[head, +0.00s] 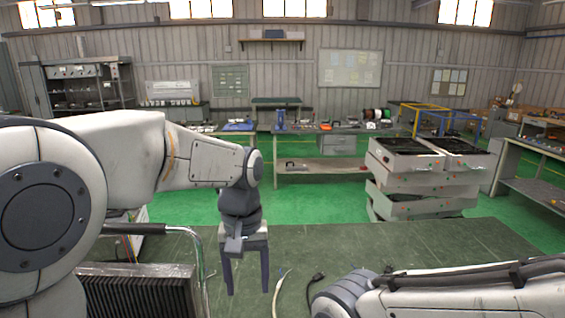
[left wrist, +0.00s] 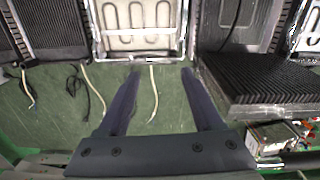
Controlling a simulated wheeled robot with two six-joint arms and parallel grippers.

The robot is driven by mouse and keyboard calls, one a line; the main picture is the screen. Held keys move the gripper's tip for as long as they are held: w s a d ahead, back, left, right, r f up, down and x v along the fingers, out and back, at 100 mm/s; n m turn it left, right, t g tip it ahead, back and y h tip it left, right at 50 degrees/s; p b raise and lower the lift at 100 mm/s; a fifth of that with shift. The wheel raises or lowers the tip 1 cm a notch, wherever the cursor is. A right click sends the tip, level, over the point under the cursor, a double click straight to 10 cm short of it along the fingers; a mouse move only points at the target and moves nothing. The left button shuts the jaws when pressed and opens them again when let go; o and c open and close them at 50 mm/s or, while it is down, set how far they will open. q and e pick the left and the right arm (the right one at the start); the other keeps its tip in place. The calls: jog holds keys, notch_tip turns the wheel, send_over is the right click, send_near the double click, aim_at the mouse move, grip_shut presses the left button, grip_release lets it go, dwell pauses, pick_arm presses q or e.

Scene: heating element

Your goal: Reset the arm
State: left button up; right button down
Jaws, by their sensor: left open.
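My left arm comes in from the left in the head view. Its left gripper (head: 248,289) points down over the green work table, with its two dark fingers apart and nothing between them. In the left wrist view the open fingers (left wrist: 161,73) reach toward a metal-framed panel with a looped heating element (left wrist: 140,16). A pale cable (left wrist: 153,93) shows between the fingers against the green surface. A link of my right arm fills the lower right of the head view, but its gripper does not show.
A black ribbed unit (head: 139,292) stands at the table's front left; a ribbed block (left wrist: 265,82) lies right of the fingers in the wrist view. A black plug cable (head: 315,284) lies on the table (head: 400,248). Stacked grey crates (head: 425,190) stand beyond.

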pick_arm(q)
jog(key=s+d+f+m+b, duration=0.1)
jog(key=s+f+m, duration=0.3)
jog(key=s, duration=0.6)
jog(key=s+d+f+m+b, duration=0.1)
jog(key=s+f+m+b, duration=0.3)
jog(key=s+f, duration=0.5)
jog(key=shift+s+m+t+h+b, duration=0.3)
jog(key=shift+s+h, duration=0.1)
jog(key=shift+s, duration=0.05)
jog(key=shift+a, duration=0.1)
jog(key=shift+c, duration=1.2)
jog(key=shift+s, duration=0.1)
jog(key=shift+c, duration=0.2)
pick_arm(e)
notch_tip(320, 180, down, 7)
jog(key=shift+r, duration=0.15)
